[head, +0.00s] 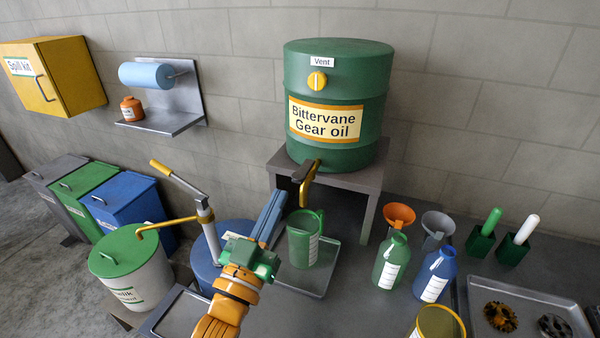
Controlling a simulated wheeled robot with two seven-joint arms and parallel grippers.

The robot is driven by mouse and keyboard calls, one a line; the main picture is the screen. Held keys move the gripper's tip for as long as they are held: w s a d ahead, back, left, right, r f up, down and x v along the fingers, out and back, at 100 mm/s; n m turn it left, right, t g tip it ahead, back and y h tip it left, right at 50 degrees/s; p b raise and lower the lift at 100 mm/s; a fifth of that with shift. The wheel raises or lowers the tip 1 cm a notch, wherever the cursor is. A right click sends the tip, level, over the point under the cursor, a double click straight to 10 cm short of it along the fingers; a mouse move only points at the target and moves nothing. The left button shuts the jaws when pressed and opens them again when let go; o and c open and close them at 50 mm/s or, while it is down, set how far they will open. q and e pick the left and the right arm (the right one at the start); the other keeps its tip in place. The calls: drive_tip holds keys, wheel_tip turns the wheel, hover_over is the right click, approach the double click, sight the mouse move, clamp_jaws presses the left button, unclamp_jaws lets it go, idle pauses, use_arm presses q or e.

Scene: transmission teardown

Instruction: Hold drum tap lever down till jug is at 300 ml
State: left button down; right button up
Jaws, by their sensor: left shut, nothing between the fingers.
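The green drum (335,75) labelled Bittervane Gear oil stands on a grey stand (368,178). Its brass tap (309,186) with a dark lever (303,172) sticks out at the drum's lower front. A green jug (299,243) with a white scale strip stands upright under the tap on a shallow grey tray (325,285). I cannot read the level in the jug. My left gripper (277,197) is shut and empty, its fingers pointing up, left of the jug and below the lever, apart from the lever in the picture. My right gripper is out of view.
A hand pump (204,216) on a blue drum (206,272) stands left of my left gripper. Green (390,264) and blue (434,275) bottles and orange (398,213) and grey (437,226) funnels stand right of the tray. A parts tray (565,305) lies at far right.

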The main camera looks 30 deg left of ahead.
use_arm(q)
drive_tip(key=s, duration=0.1)
wheel_tip(320, 180, up, 3)
drive_tip(key=b, duration=0.5)
hover_over(304, 170)
drive_tip(key=s+d, duration=0.1)
drive_tip(key=s, duration=0.5)
drive_tip(key=shift+w+d+f+b, duration=0.1)
drive_tip(key=shift+w+f+b, duration=0.15)
drive_tip(key=shift+f+b, duration=0.85)
drive_tip(key=shift+w+d+f+b, duration=0.1)
drive_tip(key=shift+w+f+b, duration=0.1)
drive_tip(key=shift+f+b, duration=0.85)
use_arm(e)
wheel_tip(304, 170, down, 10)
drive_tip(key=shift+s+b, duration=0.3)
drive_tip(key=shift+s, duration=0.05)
use_arm(q)
drive_tip(key=shift+r, duration=0.3)
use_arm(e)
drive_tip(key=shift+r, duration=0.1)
